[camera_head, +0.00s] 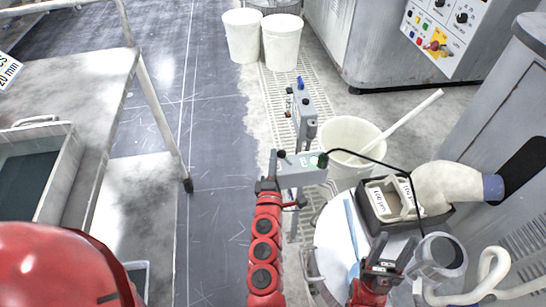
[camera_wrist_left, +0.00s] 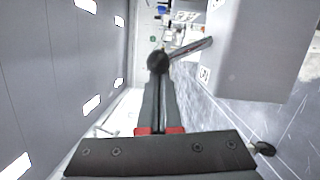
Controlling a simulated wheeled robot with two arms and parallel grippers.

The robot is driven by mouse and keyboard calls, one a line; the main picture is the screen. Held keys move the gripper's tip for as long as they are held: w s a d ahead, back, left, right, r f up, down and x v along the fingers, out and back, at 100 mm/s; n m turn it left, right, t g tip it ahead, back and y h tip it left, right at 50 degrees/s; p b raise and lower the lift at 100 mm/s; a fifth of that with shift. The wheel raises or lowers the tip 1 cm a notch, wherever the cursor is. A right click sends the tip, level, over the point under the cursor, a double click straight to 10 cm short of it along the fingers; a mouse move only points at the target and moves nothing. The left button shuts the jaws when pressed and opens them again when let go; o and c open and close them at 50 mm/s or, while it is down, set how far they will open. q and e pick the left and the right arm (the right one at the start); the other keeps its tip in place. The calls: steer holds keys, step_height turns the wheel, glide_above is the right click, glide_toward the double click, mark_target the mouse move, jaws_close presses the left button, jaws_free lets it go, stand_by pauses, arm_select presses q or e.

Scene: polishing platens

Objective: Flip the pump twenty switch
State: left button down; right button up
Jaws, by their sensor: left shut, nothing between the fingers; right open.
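A grey switch box (camera_head: 302,177) stands on a post in the middle of the head view. A black ball knob (camera_head: 281,154) shows at its left end and a green round part at its right end. My left gripper (camera_head: 272,156) is shut and empty right beside the knob. In the left wrist view, the black ball (camera_wrist_left: 158,62) appears at the tips of the closed fingers, with a metal rod (camera_wrist_left: 190,47) running from it toward a grey box (camera_wrist_left: 250,45). Contact cannot be told. My right gripper (camera_head: 384,250) is open at the lower right, below a dark tray.
The dark tray (camera_head: 440,222) holds pale labelled blocks. A white bucket (camera_head: 350,133) with a stick stands behind the switch box, near a second control post (camera_head: 302,108). Two white buckets (camera_head: 281,43) stand further back. A grey bench (camera_head: 85,80) is at left; the floor between is clear.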

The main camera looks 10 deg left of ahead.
mark_target(285, 157)
arm_select(q)
steer(key=shift+w+d+r+m+p, duration=0.2)
steer(key=shift+r+m+p, duration=0.4)
steer(key=shift+p, duration=0.4)
steer(key=d+m+p, duration=0.1)
steer(key=p, duration=0.2)
steer(key=r+m+g+p, duration=0.1)
steer(key=m+p, duration=0.1)
steer(key=w+d+r+m+p, duration=0.1)
steer(key=p, duration=0.2)
steer(key=shift+d+m+p, duration=0.3)
steer(key=d+m+p, duration=0.1)
steer(key=p, duration=0.1)
steer(key=d+m+g+p, duration=0.1)
steer(key=p, duration=0.2)
steer(key=shift+w+m, duration=0.3)
steer(key=shift+m, duration=0.1)
steer(key=shift+f, duration=0.45)
steer(key=shift+a+r, duration=0.2)
steer(key=a, duration=0.1)
steer(key=a+r+p, duration=0.1)
steer(key=r, duration=0.1)
steer(key=shift+w+a+r+p, duration=0.2)
steer(key=shift+w+a+p, duration=0.05)
steer(key=shift+a+p, duration=0.15)
steer(key=v, duration=0.9)
steer(key=shift+s+d+b, duration=0.15)
steer(key=shift+d+b, duration=0.1)
steer(key=shift+b, duration=0.1)
